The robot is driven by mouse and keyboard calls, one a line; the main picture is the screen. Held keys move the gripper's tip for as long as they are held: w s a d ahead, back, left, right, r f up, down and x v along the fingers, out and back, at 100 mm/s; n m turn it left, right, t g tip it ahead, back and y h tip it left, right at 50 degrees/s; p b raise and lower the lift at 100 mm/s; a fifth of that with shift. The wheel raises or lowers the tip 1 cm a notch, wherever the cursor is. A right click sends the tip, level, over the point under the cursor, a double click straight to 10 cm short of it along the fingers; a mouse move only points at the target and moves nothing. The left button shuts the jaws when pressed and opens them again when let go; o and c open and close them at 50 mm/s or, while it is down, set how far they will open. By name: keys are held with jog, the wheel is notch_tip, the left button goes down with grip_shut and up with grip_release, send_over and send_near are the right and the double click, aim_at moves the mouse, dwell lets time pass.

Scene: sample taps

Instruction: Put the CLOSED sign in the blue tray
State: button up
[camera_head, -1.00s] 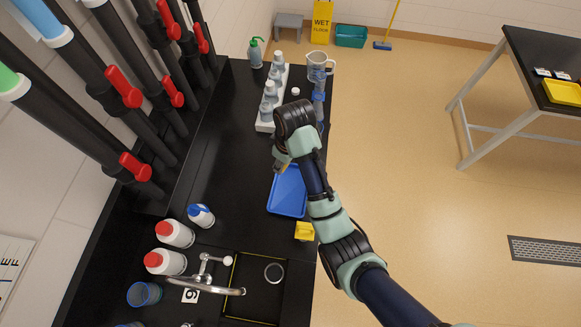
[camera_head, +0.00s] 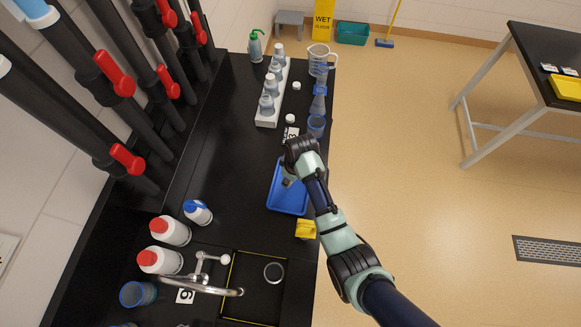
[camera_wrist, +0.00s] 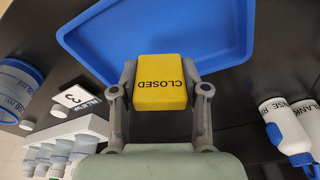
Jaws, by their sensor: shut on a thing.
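The CLOSED sign (camera_wrist: 160,88) is a yellow block with black lettering, held between the two fingers of my gripper (camera_wrist: 160,98) in the wrist view. The blue tray (camera_wrist: 185,30) lies just beyond the sign in that view, and the sign's far edge overlaps it in the picture. In the head view my gripper (camera_head: 289,180) is over the upper part of the blue tray (camera_head: 288,201). The arm hides the sign there. I cannot tell how high the sign is above the tray floor. The visible tray floor is empty.
A yellow object (camera_head: 305,229) sits just below the tray at the bench edge. A sink (camera_head: 253,285) with a tap lies nearer. White bottles (camera_head: 170,230) stand at left.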

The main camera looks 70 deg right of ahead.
jog(key=shift+f+b, duration=0.3)
jog(key=shift+f, duration=1.8)
jog(key=shift+f, duration=0.2)
jog(key=o, duration=0.9)
jog(key=shift+o, duration=0.2)
notch_tip(320, 180, up, 12)
jog(key=s+p, duration=0.1)
jog(key=shift+s+a+r+p, duration=0.15)
jog(key=shift+s+a+p, duration=0.05)
jog(key=shift+s+p, duration=0.2)
